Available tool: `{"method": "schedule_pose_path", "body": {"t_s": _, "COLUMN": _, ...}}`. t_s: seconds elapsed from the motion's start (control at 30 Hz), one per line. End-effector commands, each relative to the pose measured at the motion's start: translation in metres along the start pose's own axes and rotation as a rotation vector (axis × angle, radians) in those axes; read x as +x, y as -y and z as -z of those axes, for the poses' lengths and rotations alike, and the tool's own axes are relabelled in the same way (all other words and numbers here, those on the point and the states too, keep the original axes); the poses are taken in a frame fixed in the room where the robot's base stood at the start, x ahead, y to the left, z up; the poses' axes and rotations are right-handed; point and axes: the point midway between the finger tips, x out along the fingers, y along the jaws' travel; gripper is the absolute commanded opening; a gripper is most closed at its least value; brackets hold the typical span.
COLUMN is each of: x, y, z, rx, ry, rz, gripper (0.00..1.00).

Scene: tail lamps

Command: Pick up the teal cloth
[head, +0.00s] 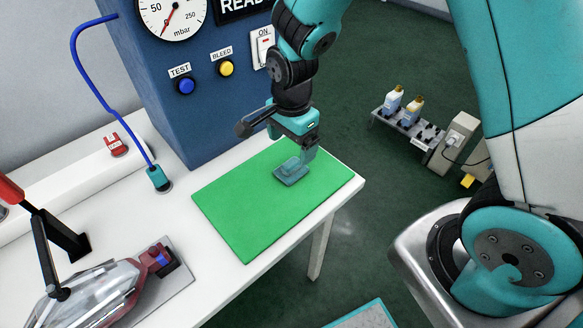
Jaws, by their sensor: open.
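The teal cloth (291,173) is a small, flat, folded-looking piece on the green mat (245,211), near the mat's right part. My gripper (298,152) is open and points down right over the cloth, with its fingers close to it. I cannot tell whether the fingers touch the cloth. The gripper hides part of the cloth's far side.
The mat lies on a white table (228,285) whose right edge is close by. Behind stands a blue test cabinet (180,115) with gauge and buttons. A blue hose (90,75) and a clamped tail lamp (95,295) are at left. Bottles (393,99) stand beyond.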

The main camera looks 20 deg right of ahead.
Motion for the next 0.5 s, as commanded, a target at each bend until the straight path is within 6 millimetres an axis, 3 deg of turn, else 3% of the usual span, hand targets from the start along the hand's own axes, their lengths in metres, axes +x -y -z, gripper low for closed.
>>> {"method": "schedule_pose_path", "body": {"t_s": 0.27, "x": 0.024, "y": 0.000, "z": 0.000, "rx": -0.001, "ry": 0.001, "rz": -0.001, "gripper": 0.89}}
{"method": "schedule_pose_path", "body": {"t_s": 0.5, "x": 0.060, "y": 0.001, "z": 0.000, "rx": -0.001, "ry": 0.001, "rz": -0.002, "gripper": 0.89}}
